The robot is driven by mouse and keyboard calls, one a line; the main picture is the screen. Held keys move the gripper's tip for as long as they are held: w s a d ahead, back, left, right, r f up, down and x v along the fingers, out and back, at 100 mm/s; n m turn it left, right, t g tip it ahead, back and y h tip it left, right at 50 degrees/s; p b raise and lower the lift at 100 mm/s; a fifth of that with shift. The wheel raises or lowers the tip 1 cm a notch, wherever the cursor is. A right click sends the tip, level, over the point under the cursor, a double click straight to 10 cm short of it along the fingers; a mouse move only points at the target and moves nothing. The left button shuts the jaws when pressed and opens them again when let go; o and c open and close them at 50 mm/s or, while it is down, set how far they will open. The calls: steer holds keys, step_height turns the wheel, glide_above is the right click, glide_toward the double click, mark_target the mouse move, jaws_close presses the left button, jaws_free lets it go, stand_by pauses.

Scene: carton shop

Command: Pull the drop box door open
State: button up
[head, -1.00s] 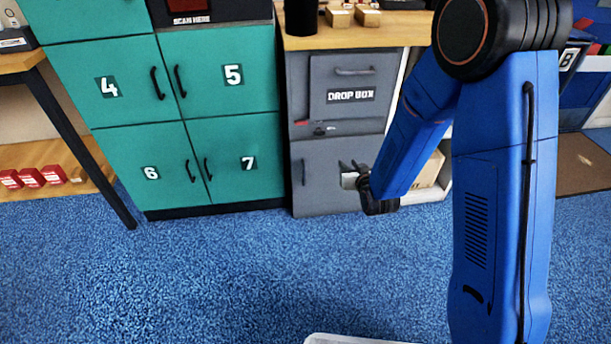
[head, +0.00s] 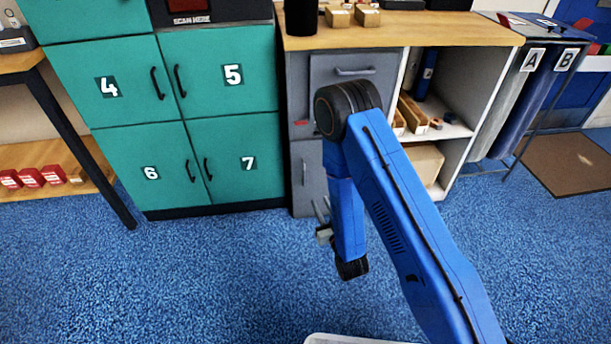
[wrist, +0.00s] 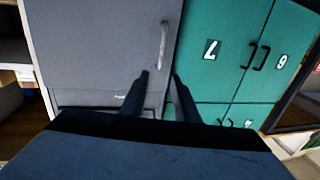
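The drop box is a grey cabinet with a lower door (head: 307,193) that looks closed. The wrist view is turned over: the grey door (wrist: 95,40) fills the upper left, and the handle (wrist: 164,45) lies just beyond my fingertips. My gripper (wrist: 160,76) is open, with a narrow gap and nothing between its fingers. In the head view my gripper (head: 321,210) is in front of the door, below and right of the handle. My arm hides much of the door and the DROP BOX label.
Green lockers (head: 237,150) with handles stand directly left of the cabinet. Open shelves (head: 455,128) with cartons are to its right, under a wooden counter (head: 410,32). The blue carpet (head: 220,270) in front is clear. A pale edge (head: 350,339) shows at the bottom.

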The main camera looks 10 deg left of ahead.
mark_target(304, 172)
steer(key=x, duration=1.7)
steer(key=shift+a+f, duration=0.1)
steer(key=shift+c, duration=0.7)
jaws_close()
